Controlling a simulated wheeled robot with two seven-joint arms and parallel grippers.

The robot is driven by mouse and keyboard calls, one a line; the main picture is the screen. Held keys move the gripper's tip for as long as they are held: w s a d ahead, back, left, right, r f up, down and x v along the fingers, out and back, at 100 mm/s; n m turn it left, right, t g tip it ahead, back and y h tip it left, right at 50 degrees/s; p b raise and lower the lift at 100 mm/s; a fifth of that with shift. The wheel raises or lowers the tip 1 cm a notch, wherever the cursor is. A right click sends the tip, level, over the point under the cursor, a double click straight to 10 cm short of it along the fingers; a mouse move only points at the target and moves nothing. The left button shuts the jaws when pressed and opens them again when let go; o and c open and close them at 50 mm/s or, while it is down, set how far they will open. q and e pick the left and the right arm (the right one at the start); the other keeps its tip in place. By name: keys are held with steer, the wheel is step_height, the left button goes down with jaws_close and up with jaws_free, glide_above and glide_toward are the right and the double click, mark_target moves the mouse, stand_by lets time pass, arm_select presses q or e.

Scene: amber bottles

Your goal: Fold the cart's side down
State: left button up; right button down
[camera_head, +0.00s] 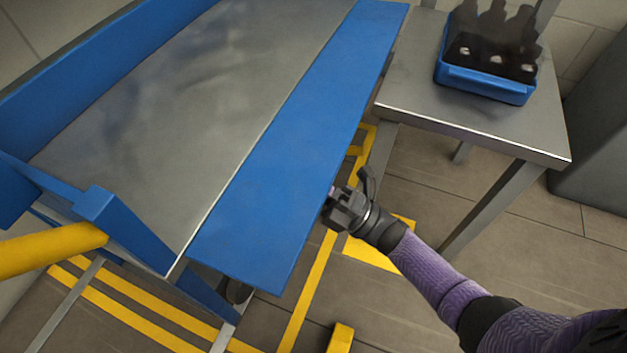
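The cart has a grey metal deck (190,90) with blue sides. Its right-hand side panel (300,150) runs along the deck's right edge and looks tilted outward, with its broad face showing; its exact angle is hard to tell. My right gripper (338,203) comes in from the lower right and is beside the panel's outer edge, near its front half. One dark finger sticks up; the other parts are close against the panel edge, so I cannot tell whether the gripper is open or holds the edge. My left gripper is out of view.
A metal table (420,85) stands right of the cart, bearing a blue crate (485,84) with dark bottles. A yellow bar (50,250) is at the cart's left front. The opposite blue side (90,55) stands up. Floor between cart and table has yellow markings.

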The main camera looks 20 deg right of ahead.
stand_by(0.3)
steer(key=c, duration=0.6)
jaws_free()
steer(key=shift+w+f, duration=0.1)
steer(key=v, duration=1)
steer(key=shift+a+f, duration=0.15)
steer(key=shift+f, duration=0.05)
